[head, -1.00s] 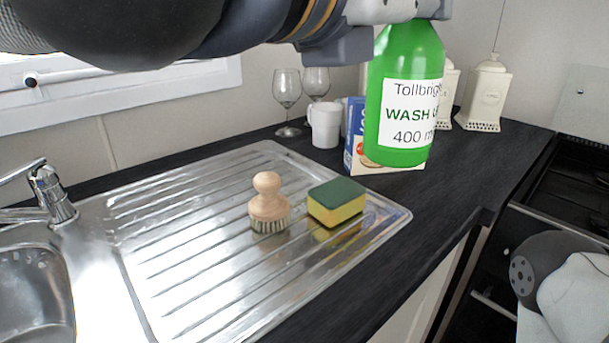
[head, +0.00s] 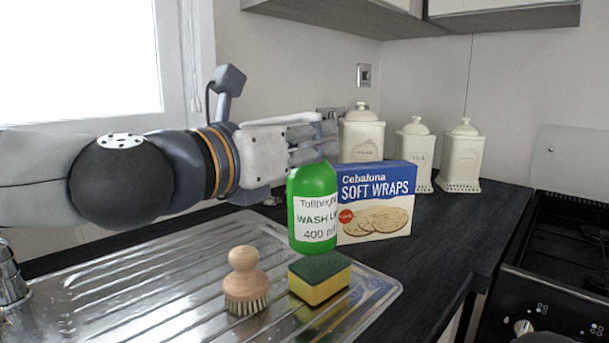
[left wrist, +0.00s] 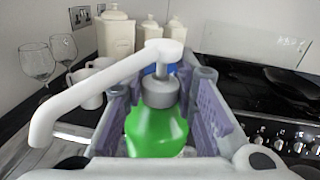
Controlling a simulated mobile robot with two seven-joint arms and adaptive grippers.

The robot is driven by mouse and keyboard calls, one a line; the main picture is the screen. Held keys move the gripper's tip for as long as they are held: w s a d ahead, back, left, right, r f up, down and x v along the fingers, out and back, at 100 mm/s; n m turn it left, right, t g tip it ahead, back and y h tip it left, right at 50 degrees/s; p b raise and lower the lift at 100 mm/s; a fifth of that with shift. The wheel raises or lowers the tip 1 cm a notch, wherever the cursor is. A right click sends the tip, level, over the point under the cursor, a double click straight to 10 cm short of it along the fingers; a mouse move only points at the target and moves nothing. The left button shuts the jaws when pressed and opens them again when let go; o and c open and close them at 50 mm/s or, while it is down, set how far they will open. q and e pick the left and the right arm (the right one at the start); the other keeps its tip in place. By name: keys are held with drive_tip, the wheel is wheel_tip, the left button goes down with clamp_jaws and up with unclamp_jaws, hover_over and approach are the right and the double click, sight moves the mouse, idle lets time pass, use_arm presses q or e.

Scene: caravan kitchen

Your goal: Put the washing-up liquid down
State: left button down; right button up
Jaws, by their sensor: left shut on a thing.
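The washing-up liquid (head: 313,212) is a green bottle with a white label, upright in the head view. It shows behind the sponge and in front of the soft wraps box. I cannot tell whether its base touches anything. My left gripper (head: 318,148) is shut on it near the top. In the left wrist view the bottle (left wrist: 157,132) sits between the two fingers (left wrist: 160,100), with its grey collar and long white pump spout on top. My right gripper is not in view.
A scrubbing brush (head: 245,282) and a sponge (head: 320,278) are on the steel drainer (head: 170,275). The soft wraps box (head: 375,203) and several cream canisters (head: 462,157) stand behind. Wine glasses (left wrist: 63,50) show in the wrist view. Dark worktop (head: 450,230) is clear right of the box, beside the hob (head: 565,245).

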sight(305, 169)
use_arm(q)
drive_tip(key=shift+w+a+f, duration=0.1)
drive_tip(key=shift+w+f, duration=0.15)
drive_tip(key=f, duration=0.2)
drive_tip(key=f+b, duration=0.1)
drive_tip(key=shift+w+a+f, duration=0.15)
drive_tip(key=shift+w+f, duration=0.1)
drive_tip(key=shift+f, duration=0.05)
drive_tip(key=c, duration=1.3)
unclamp_jaws()
drive_tip(key=shift+f, duration=0.1)
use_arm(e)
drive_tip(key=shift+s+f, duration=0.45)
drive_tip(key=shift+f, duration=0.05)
use_arm(q)
drive_tip(key=p+v, duration=0.1)
drive_tip(key=v, duration=1.1)
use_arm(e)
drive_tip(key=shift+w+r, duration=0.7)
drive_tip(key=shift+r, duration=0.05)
